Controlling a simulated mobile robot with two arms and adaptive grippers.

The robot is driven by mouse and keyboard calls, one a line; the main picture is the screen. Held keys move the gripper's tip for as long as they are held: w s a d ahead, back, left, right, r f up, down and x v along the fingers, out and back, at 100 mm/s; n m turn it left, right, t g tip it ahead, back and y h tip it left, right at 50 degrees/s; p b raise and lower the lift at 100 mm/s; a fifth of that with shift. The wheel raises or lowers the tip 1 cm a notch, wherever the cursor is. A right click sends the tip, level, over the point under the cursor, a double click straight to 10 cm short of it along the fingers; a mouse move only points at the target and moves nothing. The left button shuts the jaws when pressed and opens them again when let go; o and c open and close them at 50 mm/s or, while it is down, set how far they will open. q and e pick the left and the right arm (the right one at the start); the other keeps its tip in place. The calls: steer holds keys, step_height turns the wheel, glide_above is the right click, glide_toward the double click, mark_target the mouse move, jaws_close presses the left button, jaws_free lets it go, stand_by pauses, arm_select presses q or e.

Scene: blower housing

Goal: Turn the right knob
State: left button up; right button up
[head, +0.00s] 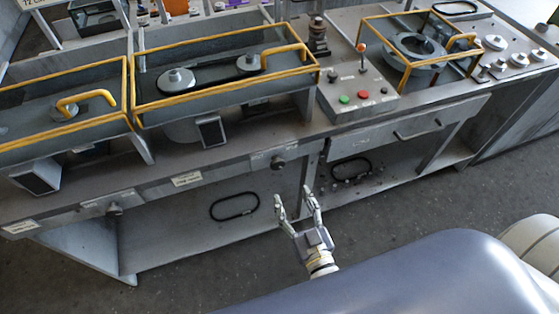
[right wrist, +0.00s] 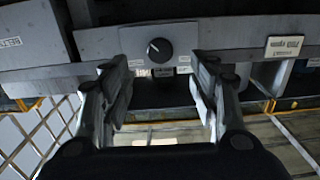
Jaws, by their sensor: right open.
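The right knob (head: 278,163) is on the front edge of the workbench, between two small labels. In the right wrist view the knob (right wrist: 159,50) is round and black with a white pointer mark, on a light grey plate. My right gripper (head: 295,197) is open and empty, in front of and below the knob in the head view. In the right wrist view the knob shows between the two fingers of the gripper (right wrist: 160,80), beyond the tips, and neither finger appears to touch it. My left gripper is not in view.
Another knob (head: 115,209) is farther left on the bench (head: 225,165) front. A drawer (head: 400,130) with a handle is to the right. A lower shelf (head: 180,245) holds a black belt (head: 235,206). Yellow guard frames (head: 225,85) stand on top. The floor in front is clear.

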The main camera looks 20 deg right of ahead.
mark_target(278, 166)
steer(key=w, duration=0.3)
steer(key=w+p, duration=0.1)
steer(key=w, duration=0.5)
steer(key=shift+w+a+r+p, duration=0.15)
steer(key=shift+r+p, duration=0.15)
steer(key=shift+w, duration=0.55)
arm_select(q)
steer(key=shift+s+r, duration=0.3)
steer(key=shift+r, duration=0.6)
arm_select(e)
steer(key=shift+w+f, duration=0.1)
steer(key=shift+w, duration=0.05)
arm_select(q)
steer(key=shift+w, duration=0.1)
arm_select(e)
steer(key=c, duration=1.1)
